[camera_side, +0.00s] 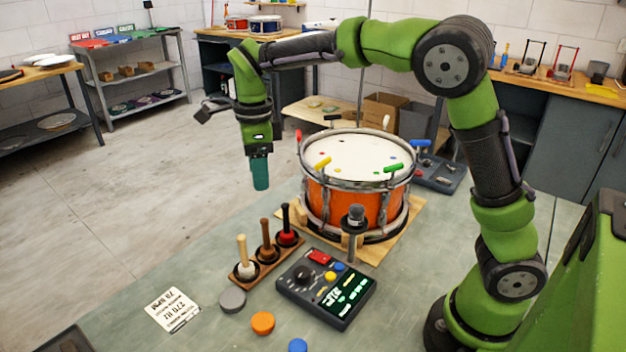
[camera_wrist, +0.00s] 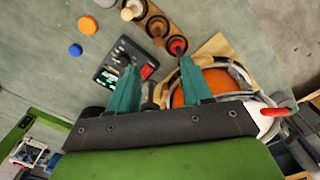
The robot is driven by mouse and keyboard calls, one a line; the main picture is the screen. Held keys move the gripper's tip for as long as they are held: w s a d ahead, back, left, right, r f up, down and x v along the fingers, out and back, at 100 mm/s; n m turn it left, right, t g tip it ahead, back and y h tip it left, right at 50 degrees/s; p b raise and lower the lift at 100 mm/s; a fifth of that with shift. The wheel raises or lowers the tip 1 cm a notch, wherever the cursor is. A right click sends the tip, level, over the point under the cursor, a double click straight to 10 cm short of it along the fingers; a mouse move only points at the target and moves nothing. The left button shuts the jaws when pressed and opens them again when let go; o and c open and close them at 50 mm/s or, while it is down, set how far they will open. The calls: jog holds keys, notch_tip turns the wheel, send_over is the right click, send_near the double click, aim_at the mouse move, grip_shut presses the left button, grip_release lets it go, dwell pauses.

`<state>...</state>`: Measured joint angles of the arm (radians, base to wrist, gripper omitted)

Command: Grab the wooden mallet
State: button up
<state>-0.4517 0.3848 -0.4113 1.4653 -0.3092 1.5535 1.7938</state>
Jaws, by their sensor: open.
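Three mallets stand upright, heads down, in a wooden rack (camera_side: 262,277) on the bench. The middle one is the brown wooden mallet (camera_side: 266,243), and its top shows in the wrist view (camera_wrist: 157,29). To its left is a pale-handled mallet with a white head (camera_side: 244,258); to its right is a black-handled one with a red head (camera_side: 287,228). My gripper (camera_side: 260,175) points down, above and behind the rack, clear of every mallet. In the wrist view its teal fingers (camera_wrist: 159,65) are spread with nothing between them.
An orange drum (camera_side: 345,203) on a wooden base stands right of the rack. A control box (camera_side: 326,287) and an upright metal post (camera_side: 353,230) are in front. Grey, orange and blue discs and a printed card (camera_side: 172,309) lie nearby.

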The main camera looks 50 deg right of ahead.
aim_at(265, 223)
notch_tip(265, 223, down, 16)
jog(key=m, duration=0.4)
jog(key=shift+s+r+m, duration=0.1)
jog(key=shift+r+m, duration=0.1)
jog(key=shift+m, duration=0.1)
grip_shut()
dwell(0.4)
